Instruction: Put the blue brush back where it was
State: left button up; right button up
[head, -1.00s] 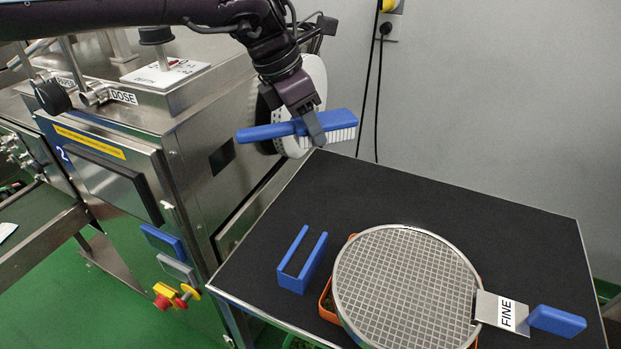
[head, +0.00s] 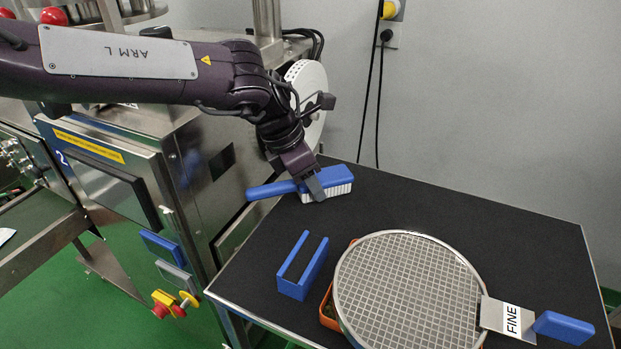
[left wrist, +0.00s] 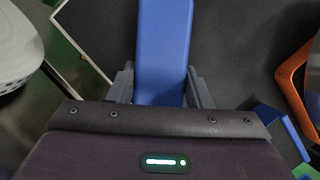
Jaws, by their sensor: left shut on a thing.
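The blue brush (head: 325,179) has a blue back and handle and white bristles facing down. My left gripper (head: 315,188) is shut on it at the middle, over the far left part of the black table, near its edge. I cannot tell whether the bristles touch the table. The left wrist view shows the brush (left wrist: 163,50) between the fingers of my left gripper (left wrist: 162,88). A blue open holder (head: 302,265) stands empty on the table, nearer than the brush. My right gripper is not in view.
A round sieve (head: 408,290) labelled FINE, with a blue handle (head: 563,327), lies over an orange tray (head: 328,310) right of the holder. A steel machine (head: 150,170) stands left of the black table (head: 470,215). The table's back right is clear.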

aim_at(286, 182)
pick_arm(q)
jog(key=o, duration=1.2)
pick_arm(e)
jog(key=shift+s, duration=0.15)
pick_arm(q)
jog(key=shift+a+r, duration=0.1)
jog(key=shift+r, duration=0.2)
jog(key=p+v, duration=0.1)
jog(key=v, duration=0.9)
jog(key=shift+a+r, duration=0.15)
jog(key=shift+r, duration=0.15)
jog(key=shift+s+a+r, duration=0.15)
jog(key=shift+r, duration=0.2)
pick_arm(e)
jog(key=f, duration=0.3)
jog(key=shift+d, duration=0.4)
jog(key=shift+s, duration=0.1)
